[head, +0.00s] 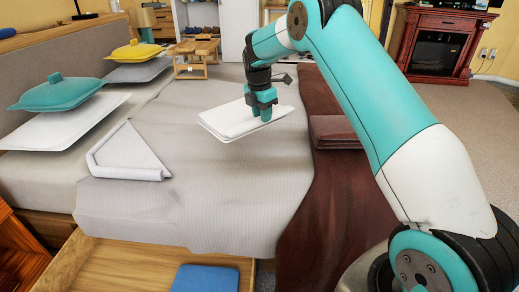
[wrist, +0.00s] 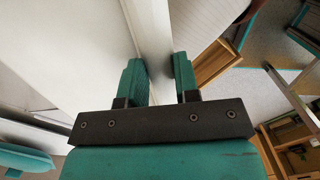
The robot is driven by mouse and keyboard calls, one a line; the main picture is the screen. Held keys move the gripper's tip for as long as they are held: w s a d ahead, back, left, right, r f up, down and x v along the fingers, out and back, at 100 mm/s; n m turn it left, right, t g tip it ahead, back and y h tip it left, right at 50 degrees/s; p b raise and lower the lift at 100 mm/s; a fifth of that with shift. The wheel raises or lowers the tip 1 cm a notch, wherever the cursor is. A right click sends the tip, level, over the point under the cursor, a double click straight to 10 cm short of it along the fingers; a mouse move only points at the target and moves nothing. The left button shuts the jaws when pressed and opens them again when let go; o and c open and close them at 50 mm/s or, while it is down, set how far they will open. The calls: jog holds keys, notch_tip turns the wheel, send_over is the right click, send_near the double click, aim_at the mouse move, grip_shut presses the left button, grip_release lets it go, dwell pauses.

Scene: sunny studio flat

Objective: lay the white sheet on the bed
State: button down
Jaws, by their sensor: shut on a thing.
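The white sheet (head: 222,122) is a flat folded stack in the head view, over the middle of the bed (head: 200,195). My gripper (head: 264,112) points down and is shut on the stack near its right side. In the wrist view, a white layer of the sheet (wrist: 152,30) runs between the two teal fingers of the gripper (wrist: 158,70). I cannot tell whether the underside of the stack touches the grey bed cover.
A white triangular folded piece (head: 135,157) lies on the bed's left. Teal (head: 65,91) and yellow (head: 133,51) lidded dishes rest on pillows. A wooden bed tray (head: 195,50) stands behind. A dark red throw (head: 320,215) covers the right side. An open drawer (head: 135,262) holds a blue item (head: 205,278).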

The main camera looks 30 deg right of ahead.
notch_tip(320, 180, down, 13)
jog(key=shift+f+b, duration=0.1)
jog(key=shift+b, duration=0.8)
jog(key=c, duration=0.8)
grip_release()
jog(key=shift+c, duration=0.2)
